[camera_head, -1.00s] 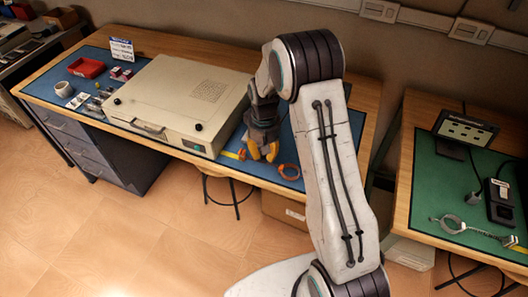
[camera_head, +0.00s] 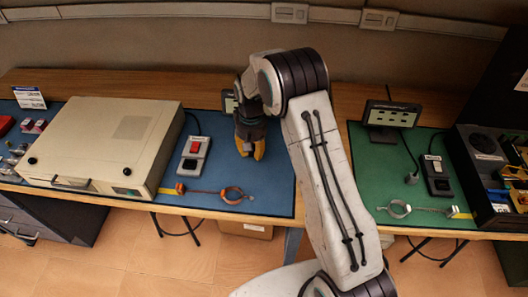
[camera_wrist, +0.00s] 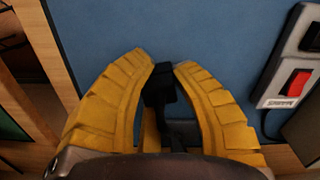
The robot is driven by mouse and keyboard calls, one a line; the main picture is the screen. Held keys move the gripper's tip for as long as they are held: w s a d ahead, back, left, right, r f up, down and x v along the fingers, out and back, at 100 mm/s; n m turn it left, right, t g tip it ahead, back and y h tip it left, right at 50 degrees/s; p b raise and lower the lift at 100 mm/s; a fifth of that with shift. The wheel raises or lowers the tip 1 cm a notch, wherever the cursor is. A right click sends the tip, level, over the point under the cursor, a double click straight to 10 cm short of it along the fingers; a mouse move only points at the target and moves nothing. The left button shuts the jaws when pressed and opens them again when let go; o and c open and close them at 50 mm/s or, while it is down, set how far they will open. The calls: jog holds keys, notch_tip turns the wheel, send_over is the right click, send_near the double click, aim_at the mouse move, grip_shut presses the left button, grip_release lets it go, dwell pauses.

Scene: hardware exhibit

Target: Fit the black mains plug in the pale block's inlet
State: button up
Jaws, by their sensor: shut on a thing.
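My gripper (camera_head: 251,152) hangs over the blue mat, its yellow fingers pointing down. In the wrist view the gripper (camera_wrist: 166,68) is shut on the black mains plug (camera_wrist: 160,88), whose lead runs back between the fingers. In the head view I cannot make out the plug. The pale block (camera_head: 195,153), with a red switch and a dark inlet at its near end, lies on the mat left of my gripper. In the wrist view the pale block (camera_wrist: 278,98) is at the right edge, partly cut off, with its dark inlet at the top. Plug and block are apart.
A large beige case (camera_head: 105,143) stands left of the block.

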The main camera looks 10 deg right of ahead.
jog(key=shift+m, duration=0.5)
jog(key=w+a, duration=0.1)
jog(key=a, duration=0.1)
jog(key=w+a+r+p, duration=0.1)
jog(key=a, duration=0.2)
jog(key=w+a+p, duration=0.1)
jog(key=a, duration=0.2)
jog(key=shift+w+r, duration=0.15)
jog(key=shift+w, duration=0.1)
jog(key=r+m+p, duration=0.1)
jog(key=p, duration=0.1)
send_over(189, 165)
jog(key=d, duration=0.2)
jog(key=shift+w+a, duration=0.1)
jog(key=shift+a, duration=0.65)
jog(key=shift+a+f, duration=0.15)
jog(key=shift+f, duration=1.15)
jog(key=shift+f+b, duration=1.6)
jog(key=shift+b, duration=0.05)
jog(key=o, duration=1)
